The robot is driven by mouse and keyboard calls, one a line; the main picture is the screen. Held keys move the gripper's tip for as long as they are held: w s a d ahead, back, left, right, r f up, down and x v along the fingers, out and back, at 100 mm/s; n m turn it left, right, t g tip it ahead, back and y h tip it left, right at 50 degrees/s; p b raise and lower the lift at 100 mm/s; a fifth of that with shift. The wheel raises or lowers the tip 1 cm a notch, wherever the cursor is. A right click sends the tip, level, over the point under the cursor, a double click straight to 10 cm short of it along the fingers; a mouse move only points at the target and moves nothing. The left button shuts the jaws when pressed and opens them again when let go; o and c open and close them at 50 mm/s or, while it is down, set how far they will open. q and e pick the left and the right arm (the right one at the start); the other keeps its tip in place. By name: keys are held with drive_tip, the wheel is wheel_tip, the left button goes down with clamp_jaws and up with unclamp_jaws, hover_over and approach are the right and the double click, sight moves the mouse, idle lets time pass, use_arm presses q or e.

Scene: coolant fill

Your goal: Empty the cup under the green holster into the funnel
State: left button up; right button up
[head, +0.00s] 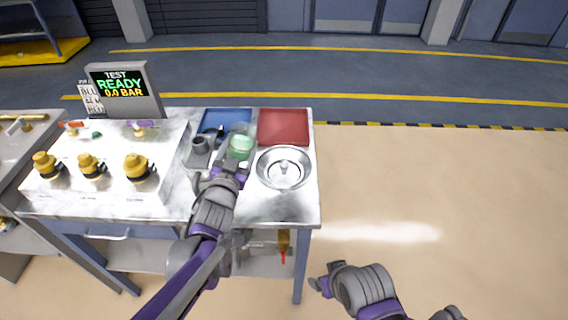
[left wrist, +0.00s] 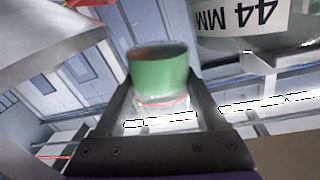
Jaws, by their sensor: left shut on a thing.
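My left gripper (head: 232,166) is shut on a clear cup (head: 240,145) holding green liquid, above the bench near the blue tray. In the left wrist view the green-filled cup (left wrist: 160,72) sits between the two fingers, with a thin red line on its clear part. In the head view it looks about upright. A round steel dish with a raised centre (head: 272,178), perhaps the funnel, lies to the right of the cup. A small green piece (head: 97,135), perhaps the green holster, is on the left unit. My right gripper (head: 318,284) is low, off the bench; its jaws are unclear.
A blue tray (head: 228,114) and a red tray (head: 283,127) lie at the bench's back. A dark grey cylinder (head: 200,146) stands left of the cup. Several yellow-capped fittings (head: 137,166) and a READY display (head: 123,84) are further left. The floor right of the bench is clear.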

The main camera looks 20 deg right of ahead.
sight(250, 146)
use_arm(q)
drive_tip(key=shift+s+d+f+m+p, duration=0.1)
drive_tip(key=shift+d+f+m+p, duration=0.15)
drive_tip(key=shift+m+p, duration=0.2)
drive_tip(key=shift+s+d+r+m+p, duration=0.2)
drive_tip(key=shift+d+r+m+p, duration=0.3)
drive_tip(key=shift+m+p, duration=0.55)
idle(0.3)
drive_tip(key=shift+s+d+r+m+p, duration=0.15)
drive_tip(key=shift+d+m+p, duration=0.15)
drive_tip(key=shift+m+p, duration=0.1)
drive_tip(key=shift+s+d+r+m+p, duration=0.1)
drive_tip(key=shift+d+r+m+p, duration=0.05)
drive_tip(key=shift+d+m+p, duration=0.2)
idle(0.4)
drive_tip(key=shift+d+f+m, duration=0.1)
drive_tip(key=shift+f+m, duration=0.25)
drive_tip(key=shift+m, duration=0.5)
drive_tip(key=shift+s+f+m, duration=0.1)
drive_tip(key=shift+f+m, duration=0.25)
drive_tip(key=shift+m, duration=0.55)
idle(0.5)
drive_tip(key=shift+r+m+p, duration=0.3)
drive_tip(key=shift+r+m, duration=0.15)
drive_tip(key=shift+m, duration=0.45)
idle(0.4)
drive_tip(key=shift+d+f+m, duration=0.1)
drive_tip(key=shift+f+m, duration=0.25)
drive_tip(key=shift+m, duration=0.45)
idle(0.5)
